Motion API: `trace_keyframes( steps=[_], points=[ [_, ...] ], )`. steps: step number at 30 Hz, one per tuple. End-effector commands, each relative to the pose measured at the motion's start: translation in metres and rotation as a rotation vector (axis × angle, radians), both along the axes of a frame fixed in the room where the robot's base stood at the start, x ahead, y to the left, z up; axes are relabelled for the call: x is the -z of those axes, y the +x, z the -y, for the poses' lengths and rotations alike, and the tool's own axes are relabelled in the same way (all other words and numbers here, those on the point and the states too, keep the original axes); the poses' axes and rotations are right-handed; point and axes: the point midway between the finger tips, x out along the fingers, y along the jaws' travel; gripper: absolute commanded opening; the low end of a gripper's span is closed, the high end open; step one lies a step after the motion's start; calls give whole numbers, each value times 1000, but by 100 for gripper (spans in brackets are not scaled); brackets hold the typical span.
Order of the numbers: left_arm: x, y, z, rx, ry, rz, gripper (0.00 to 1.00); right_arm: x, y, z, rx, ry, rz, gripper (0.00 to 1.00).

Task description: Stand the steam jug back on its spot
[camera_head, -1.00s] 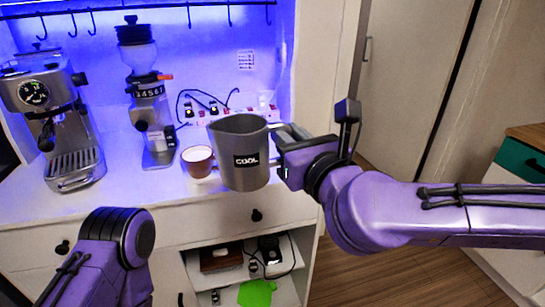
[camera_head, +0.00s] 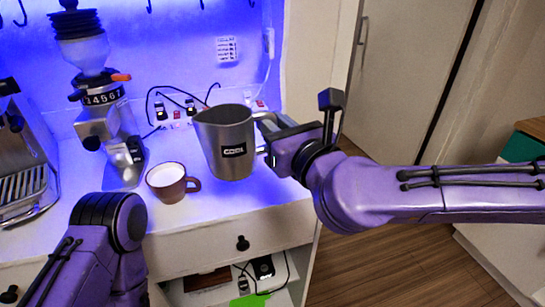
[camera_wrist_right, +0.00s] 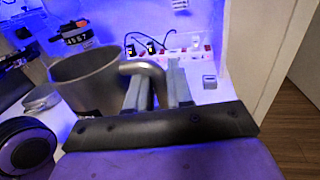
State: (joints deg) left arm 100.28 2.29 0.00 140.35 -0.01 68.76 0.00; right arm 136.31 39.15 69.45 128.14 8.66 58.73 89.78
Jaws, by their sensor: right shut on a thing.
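The steam jug (camera_head: 225,150) is a grey metal pitcher with a black label reading COOL. It is upright over the right part of the white counter (camera_head: 215,200); I cannot tell whether its base touches the counter. My right gripper (camera_head: 268,130) is shut on the jug's handle from the right. In the right wrist view the jug (camera_wrist_right: 85,78) is left of the fingers (camera_wrist_right: 155,90), with the curved handle between them. My left arm shows at the lower left, but its gripper is out of view.
A brown cup (camera_head: 168,182) with white contents stands left of the jug. Behind are a grinder (camera_head: 105,120) and a power strip (camera_head: 180,118) with cables. The espresso machine (camera_head: 22,165) is at far left.

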Motion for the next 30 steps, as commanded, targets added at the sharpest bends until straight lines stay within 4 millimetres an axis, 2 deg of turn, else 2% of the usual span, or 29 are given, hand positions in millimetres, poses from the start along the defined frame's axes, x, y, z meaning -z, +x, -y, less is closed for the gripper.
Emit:
trace_keyframes(
  steps=[10,15,23,27,30],
  points=[
    [-15,0,0,0,0,-1,43,35,77,23,3,0,-6,0],
    [-15,0,0,0,-1,-1,43,71,103,31,2,0,-4,0],
    [-17,0,0,0,0,-1,43,100,124,39,3,-2,-5,0],
    [-24,0,0,0,-1,-1,43,120,123,38,2,1,-5,0],
    [-24,0,0,0,-1,-1,43,125,122,38,1,0,-1,0]
  ],
)
